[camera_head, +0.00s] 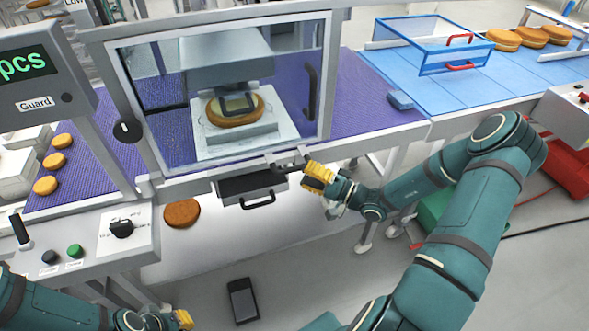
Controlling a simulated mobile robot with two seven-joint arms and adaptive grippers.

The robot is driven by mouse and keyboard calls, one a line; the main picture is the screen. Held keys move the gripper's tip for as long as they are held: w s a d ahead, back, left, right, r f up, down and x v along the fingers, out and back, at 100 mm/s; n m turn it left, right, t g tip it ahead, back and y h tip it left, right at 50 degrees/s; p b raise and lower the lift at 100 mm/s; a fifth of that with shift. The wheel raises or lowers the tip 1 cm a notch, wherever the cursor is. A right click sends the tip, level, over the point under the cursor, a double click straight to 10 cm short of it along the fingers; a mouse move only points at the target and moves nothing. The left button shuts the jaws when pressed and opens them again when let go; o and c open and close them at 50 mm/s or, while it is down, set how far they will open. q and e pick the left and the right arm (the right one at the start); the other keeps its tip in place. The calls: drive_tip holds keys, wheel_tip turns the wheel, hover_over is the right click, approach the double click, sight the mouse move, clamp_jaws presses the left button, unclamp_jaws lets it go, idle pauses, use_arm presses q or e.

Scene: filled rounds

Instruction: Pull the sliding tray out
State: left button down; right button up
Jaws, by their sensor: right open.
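The sliding tray (232,187) is a dark grey drawer front under the machine's guarded window. It has a black bar handle (258,201) on its front. It looks pushed in, close under the frame. My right gripper (314,178), with yellow fingers, is open just right of the tray, beside a grey latch-like bracket (288,162) on the frame's lower edge. It is apart from the tray handle; whether it touches the bracket I cannot tell. My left gripper (183,319) shows only in part at the bottom edge, low and far from the tray. Its jaws are not clear.
Behind the clear guard (310,45), a round bun (235,108) sits under a press head. A control box (110,235) stands at left. A bun (182,213) lies below the frame and a dark device (243,300) on the floor. Space before the tray is clear.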

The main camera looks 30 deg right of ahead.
sight(295, 167)
drive_tip(key=shift+x, duration=2.1)
clamp_jaws()
